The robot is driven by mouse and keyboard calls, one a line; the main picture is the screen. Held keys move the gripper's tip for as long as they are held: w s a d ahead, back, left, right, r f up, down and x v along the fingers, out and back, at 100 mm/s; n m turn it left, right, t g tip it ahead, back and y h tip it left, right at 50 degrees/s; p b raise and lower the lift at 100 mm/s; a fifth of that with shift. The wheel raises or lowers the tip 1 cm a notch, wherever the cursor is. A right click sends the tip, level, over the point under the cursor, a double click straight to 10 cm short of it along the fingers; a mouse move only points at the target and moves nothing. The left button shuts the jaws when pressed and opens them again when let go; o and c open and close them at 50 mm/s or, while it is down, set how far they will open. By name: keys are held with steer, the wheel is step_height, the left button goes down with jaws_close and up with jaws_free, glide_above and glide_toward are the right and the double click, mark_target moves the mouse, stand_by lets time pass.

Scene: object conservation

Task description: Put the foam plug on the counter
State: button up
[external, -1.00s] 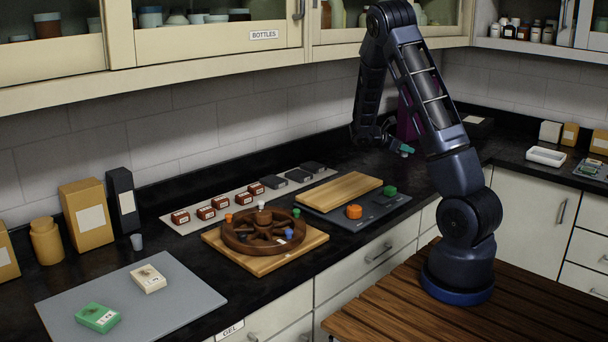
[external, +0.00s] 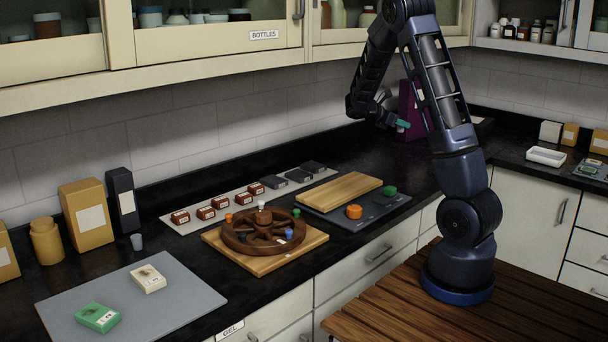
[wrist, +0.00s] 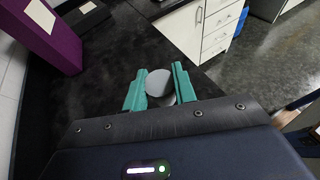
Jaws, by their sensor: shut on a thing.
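My gripper (wrist: 160,82) has teal fingers closed on a pale grey, round-topped piece that looks like the foam plug (wrist: 157,81). In the external view my gripper (external: 402,124) is in the air over the back right of the counter, in front of the purple box (external: 411,108). The held piece is tiny and hard to make out there. The black counter (wrist: 98,100) lies below the fingers in the wrist view, with a bare stretch around them. The held piece appears clear of the counter.
A brown wheel-shaped rack (external: 240,236) with small coloured plugs stands on a wooden board. A dark tray (external: 375,210) holds an orange and a green piece beside a wooden block (external: 338,191). The purple box also shows in the wrist view (wrist: 45,35).

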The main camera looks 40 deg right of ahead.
steer(key=w+a+f+n+t+h, duration=0.15)
steer(key=w+a+n+t, duration=0.3)
steer(key=w+a, duration=1.55)
steer(key=w+a+f+n+t+y, duration=0.1)
steer(key=w+a+n+t, duration=0.35)
steer(key=a, duration=1.15)
steer(key=w+a+f+n+t, duration=0.15)
steer(key=w+a, duration=0.65)
steer(key=a, duration=0.9)
step_height(320, 180, up, 4)
steer(key=n+t+y, duration=0.8)
glide_above(107, 260)
step_height(107, 260, down, 20)
steer(key=shift+s+r, duration=0.15)
